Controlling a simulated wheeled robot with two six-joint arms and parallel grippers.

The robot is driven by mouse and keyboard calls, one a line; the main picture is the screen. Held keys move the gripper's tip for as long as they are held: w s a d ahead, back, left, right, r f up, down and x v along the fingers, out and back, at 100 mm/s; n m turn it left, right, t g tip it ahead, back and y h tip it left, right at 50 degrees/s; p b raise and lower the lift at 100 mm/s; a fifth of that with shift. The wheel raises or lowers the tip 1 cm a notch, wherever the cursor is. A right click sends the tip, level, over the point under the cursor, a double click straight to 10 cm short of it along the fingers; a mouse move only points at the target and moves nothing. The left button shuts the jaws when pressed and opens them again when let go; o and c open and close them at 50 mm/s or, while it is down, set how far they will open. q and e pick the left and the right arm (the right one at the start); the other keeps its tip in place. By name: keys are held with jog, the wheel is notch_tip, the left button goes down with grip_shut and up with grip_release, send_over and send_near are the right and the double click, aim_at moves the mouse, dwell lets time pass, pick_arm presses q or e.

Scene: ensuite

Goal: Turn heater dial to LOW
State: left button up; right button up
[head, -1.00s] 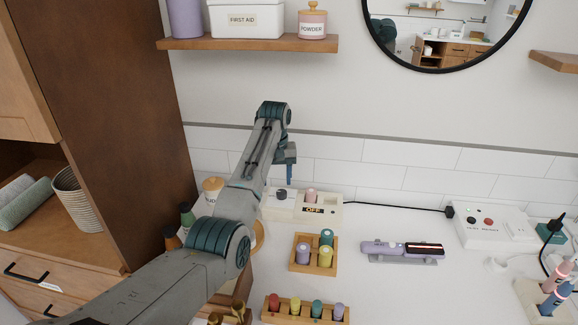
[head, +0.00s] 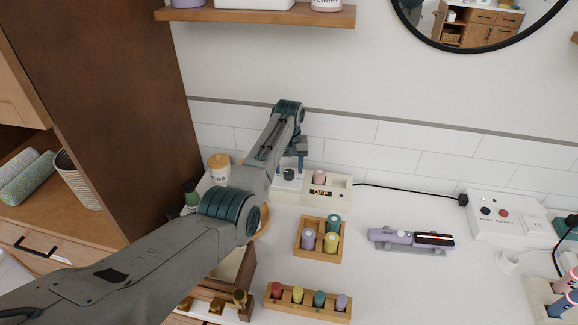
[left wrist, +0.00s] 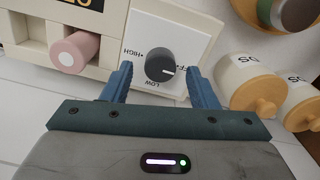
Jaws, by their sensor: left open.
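The heater dial (head: 289,174) is a small dark round knob on a white panel at the back of the counter. In the left wrist view the dial (left wrist: 160,66) has a white pointer mark facing right, toward the OFF label. HIGH is printed to its upper left and LOW just below it. My left gripper (left wrist: 160,72) is open, with one blue finger on each side of the dial; contact cannot be made out. In the head view the left gripper (head: 299,166) is just above the dial, partly behind my arm. My right gripper is not in view.
Beside the dial is a cream box (head: 341,184) with an OFF display and a pink knob (head: 320,176). Lidded jars (left wrist: 247,82) stand on the dial's other side. A wooden holder (head: 320,253) with bottles and a lilac styling tool (head: 411,240) lie nearer.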

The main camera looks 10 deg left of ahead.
pick_arm(q)
jog(key=shift+s+f, duration=0.1)
jog(key=shift+f, duration=0.4)
jog(key=c, duration=1)
